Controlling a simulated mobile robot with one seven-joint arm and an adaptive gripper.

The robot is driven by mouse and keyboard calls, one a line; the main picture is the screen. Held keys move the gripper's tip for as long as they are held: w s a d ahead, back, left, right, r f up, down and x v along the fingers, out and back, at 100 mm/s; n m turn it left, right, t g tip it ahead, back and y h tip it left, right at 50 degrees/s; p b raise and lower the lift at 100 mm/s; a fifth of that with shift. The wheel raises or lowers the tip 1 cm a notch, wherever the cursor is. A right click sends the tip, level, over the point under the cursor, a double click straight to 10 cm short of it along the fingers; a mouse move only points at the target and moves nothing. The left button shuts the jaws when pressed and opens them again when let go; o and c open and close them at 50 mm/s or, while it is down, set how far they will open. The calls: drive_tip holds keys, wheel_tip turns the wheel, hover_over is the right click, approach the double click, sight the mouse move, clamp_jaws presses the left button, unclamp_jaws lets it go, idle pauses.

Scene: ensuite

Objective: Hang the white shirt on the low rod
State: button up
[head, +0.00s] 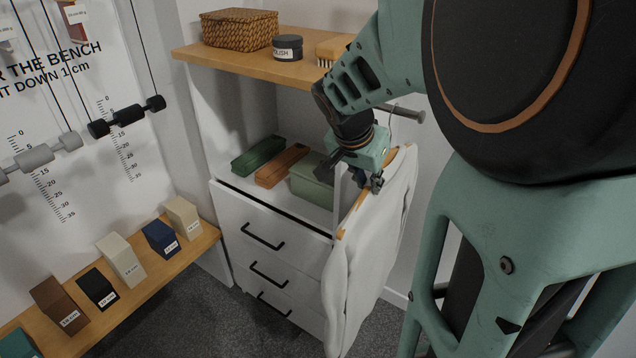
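The white shirt (368,252) hangs on a wooden hanger (354,208) in front of the right side of the drawer unit. My gripper (371,183) is at the middle of the hanger's wooden bar, and its fingers look shut on it. A short grey rod (412,114) with a round end sticks out behind my gripper, under the upper shelf. A thin hanger hook (392,125) rises close to the rod; I cannot tell whether it rests over it. My arm hides part of the rod.
The white drawer unit (262,235) has green and brown boxes on top. The wooden shelf (200,52) above holds a wicker basket (240,29), a polish tin (287,47) and a brush (333,50). A bench (205,240) with several small boxes lies left. Grey floor is open in front.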

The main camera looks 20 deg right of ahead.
clamp_jaws()
drive_tip(key=shift+w+a+r, duration=0.1)
drive_tip(key=shift+r, duration=0.1)
drive_tip(key=shift+r+p, duration=0.15)
drive_tip(key=shift+p, duration=0.3)
drive_tip(key=shift+r, duration=0.1)
